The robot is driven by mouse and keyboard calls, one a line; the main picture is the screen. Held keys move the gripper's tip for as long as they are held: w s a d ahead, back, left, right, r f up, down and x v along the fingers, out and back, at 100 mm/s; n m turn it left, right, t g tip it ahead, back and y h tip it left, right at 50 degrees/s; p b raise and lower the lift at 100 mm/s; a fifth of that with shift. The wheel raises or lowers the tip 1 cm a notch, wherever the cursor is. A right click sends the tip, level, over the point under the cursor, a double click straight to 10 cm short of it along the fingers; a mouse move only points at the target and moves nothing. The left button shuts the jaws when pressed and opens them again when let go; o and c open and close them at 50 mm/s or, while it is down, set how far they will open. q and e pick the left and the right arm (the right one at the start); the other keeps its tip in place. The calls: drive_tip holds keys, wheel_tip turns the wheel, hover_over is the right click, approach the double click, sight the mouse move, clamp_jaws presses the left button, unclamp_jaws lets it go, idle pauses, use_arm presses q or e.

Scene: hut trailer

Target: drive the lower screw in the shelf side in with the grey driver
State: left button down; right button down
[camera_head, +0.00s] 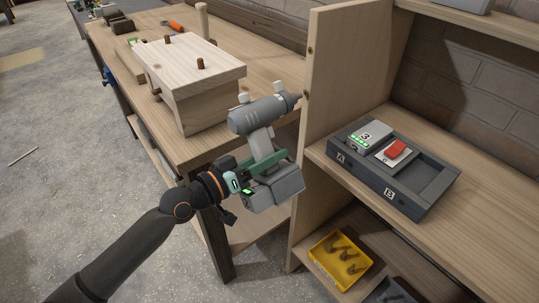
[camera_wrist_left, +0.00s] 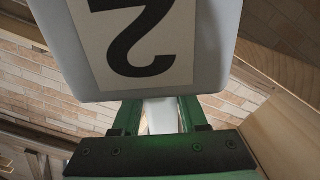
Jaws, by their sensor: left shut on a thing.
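The grey driver (camera_head: 258,115) is held level in my left gripper (camera_head: 266,158), whose green fingers are shut on its handle. The driver's nose points right, its tip at or very near the lower screw (camera_head: 306,94), a small dark spot on the shelf side (camera_head: 338,75). I cannot tell whether the tip touches it. A second dark spot, the upper screw (camera_head: 309,50), sits above on the same panel. In the left wrist view the driver's battery base (camera_wrist_left: 215,45), labelled 2, fills the top and the gripper's fingers (camera_wrist_left: 160,115) clasp the handle. My right gripper is out of view.
A workbench (camera_head: 262,85) with a wooden block (camera_head: 205,90) stands left of the shelf. On the middle shelf lies a dark tray (camera_head: 428,190) marked A and B, with a battery marked 3 (camera_head: 368,135) and a red-topped piece (camera_head: 395,150). A yellow bin (camera_head: 325,250) sits below.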

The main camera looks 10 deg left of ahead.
use_arm(q)
drive_tip(key=shift+w+d+r, duration=0.15)
drive_tip(key=shift+w+r, duration=0.05)
drive_tip(key=shift+r, duration=0.05)
idle(0.3)
drive_tip(key=shift+w+d, duration=0.25)
drive_tip(key=shift+w, duration=0.05)
